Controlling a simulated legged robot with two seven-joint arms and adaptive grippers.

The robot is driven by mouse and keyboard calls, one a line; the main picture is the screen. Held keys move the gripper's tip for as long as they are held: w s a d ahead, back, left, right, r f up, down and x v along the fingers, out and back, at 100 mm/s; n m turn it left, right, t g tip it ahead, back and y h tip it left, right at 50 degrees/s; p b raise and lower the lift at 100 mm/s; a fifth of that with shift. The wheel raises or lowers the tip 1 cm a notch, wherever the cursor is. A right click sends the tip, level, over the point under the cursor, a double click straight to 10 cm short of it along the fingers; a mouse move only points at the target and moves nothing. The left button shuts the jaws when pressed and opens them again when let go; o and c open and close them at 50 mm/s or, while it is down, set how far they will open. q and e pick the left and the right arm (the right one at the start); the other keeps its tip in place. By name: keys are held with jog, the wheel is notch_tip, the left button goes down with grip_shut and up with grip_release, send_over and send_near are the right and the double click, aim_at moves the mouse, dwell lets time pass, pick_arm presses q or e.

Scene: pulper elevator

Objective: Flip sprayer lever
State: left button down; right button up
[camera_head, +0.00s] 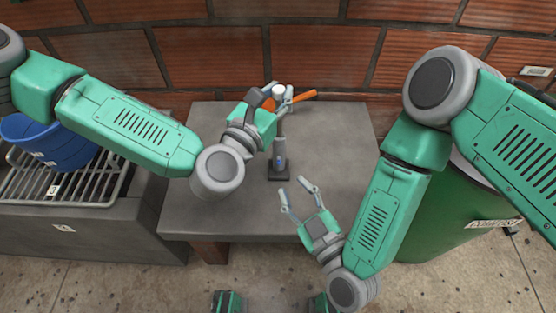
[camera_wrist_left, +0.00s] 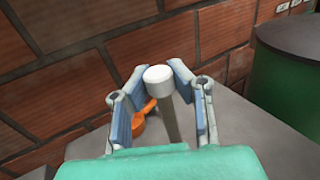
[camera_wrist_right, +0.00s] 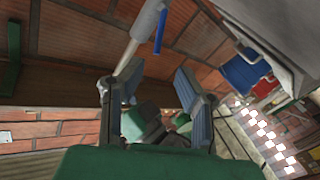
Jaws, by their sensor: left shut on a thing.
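The sprayer is a thin upright grey post (camera_head: 281,135) on a dark square base (camera_head: 279,173), with a white cap (camera_head: 278,91) on top. A small blue lever (camera_head: 281,161) sits low on the post; it also shows in the right wrist view (camera_wrist_right: 160,32). My left gripper (camera_head: 280,98) is shut on the upper post just below the cap. In the left wrist view its fingers (camera_wrist_left: 163,72) flank the white cap (camera_wrist_left: 159,73). My right gripper (camera_head: 294,187) is open and empty, in front of the base and lower than the left one.
An orange-handled thing (camera_head: 303,97) lies behind the post. The grey table (camera_head: 340,140) is mostly clear. A blue bucket (camera_head: 48,142) stands on a metal rack (camera_head: 90,185) at left. A green bin (camera_head: 450,215) stands at right. A brick wall (camera_head: 320,55) is behind.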

aim_at(278, 163)
jog(key=x, duration=0.8)
jog(key=shift+w, duration=0.15)
jog(key=shift+c, duration=0.4)
grip_shut()
